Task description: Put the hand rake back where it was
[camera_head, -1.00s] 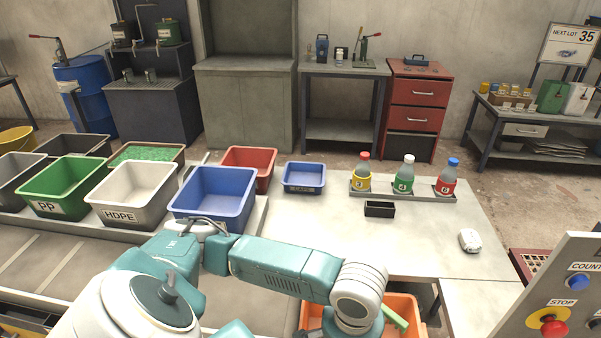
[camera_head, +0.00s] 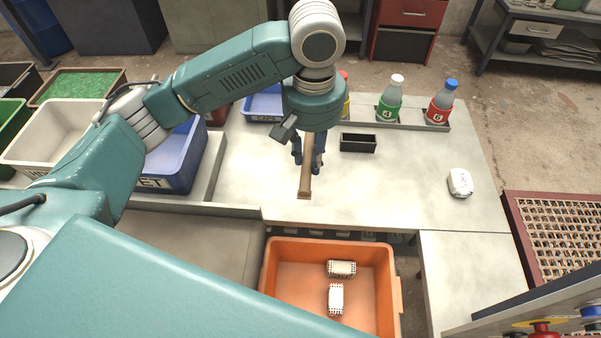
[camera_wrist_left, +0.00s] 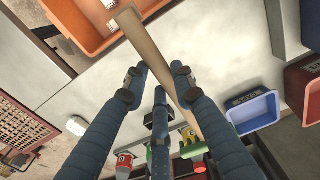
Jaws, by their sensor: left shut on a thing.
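The hand rake shows as a flat wooden handle (camera_head: 305,182), held above the pale table (camera_head: 400,200). My left gripper (camera_head: 308,155) is shut on it, with the handle's end pointing toward the table's front edge. In the left wrist view the handle (camera_wrist_left: 148,45) runs slantwise between the fingers (camera_wrist_left: 158,82). A green part (camera_wrist_left: 194,147) shows near its other end; I cannot tell whether it belongs to the rake. The rake's head is not clear in the head view. My right gripper is not in view.
An orange crate (camera_head: 392,285) with two white dotted pieces stands at the table's front. A small black tray (camera_head: 358,143), capped bottles (camera_head: 389,100), a blue bin (camera_head: 262,103) and a white object (camera_head: 460,183) are on the table. The table's right middle is clear.

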